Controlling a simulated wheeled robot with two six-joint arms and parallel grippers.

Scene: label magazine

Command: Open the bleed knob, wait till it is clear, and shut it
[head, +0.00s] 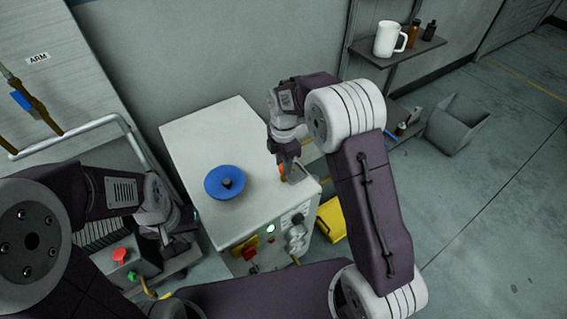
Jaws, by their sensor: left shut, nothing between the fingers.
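A white cabinet (215,140) stands in the middle of the head view, with a blue disc (221,190) with a dark hub lying on its top. My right gripper (288,170) points down at the right end of the cabinet top. A small orange part (282,172) shows right beside its fingers. It may be the bleed knob, but it is mostly hidden, and I cannot tell whether the fingers hold it. My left gripper (184,228) is shut and empty, low at the cabinet's left side.
The cabinet front has a lit green lamp (270,228) and several controls. A box with a red button (120,255) and a pale rail (75,133) are at left. A shelf with a white mug (389,39) is at upper right. A grey bin (458,124) stands on open floor.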

